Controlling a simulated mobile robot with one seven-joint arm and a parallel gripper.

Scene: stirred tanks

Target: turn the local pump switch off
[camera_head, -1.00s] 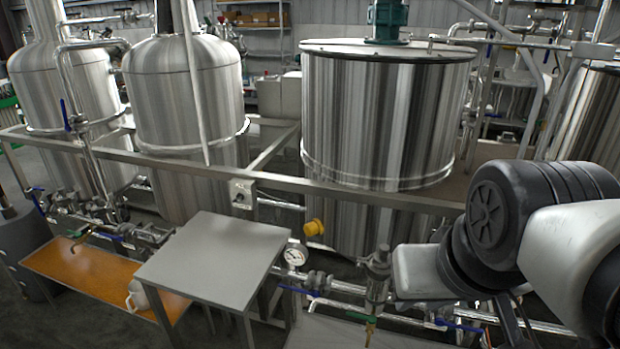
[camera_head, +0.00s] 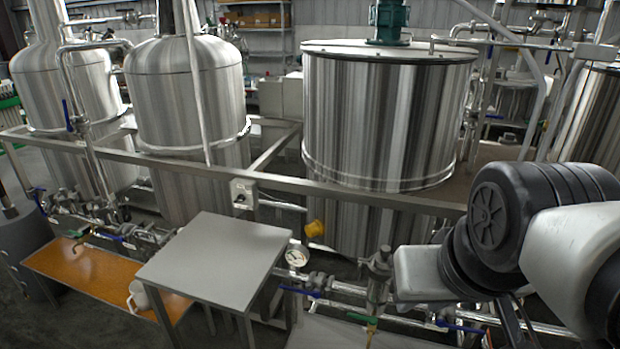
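The local pump switch appears to be the small pale box with a dark round knob (camera_head: 242,194). It is fixed to the grey metal rail in front of the tanks, above the back edge of a small grey table. The knob is too small for me to read its position. My arm fills the right side of the view, with its black and white links well to the right of the switch. My gripper cannot be made out at the end of the arm. Nothing of mine touches the switch.
A bare grey table (camera_head: 215,262) stands in front of the switch. Behind the rail stand large steel tanks (camera_head: 385,120). A pressure gauge (camera_head: 297,256), a yellow fitting (camera_head: 314,229) and pipes with blue-handled valves run right of the table. A white jug (camera_head: 138,296) stands on an orange surface (camera_head: 85,270) at lower left.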

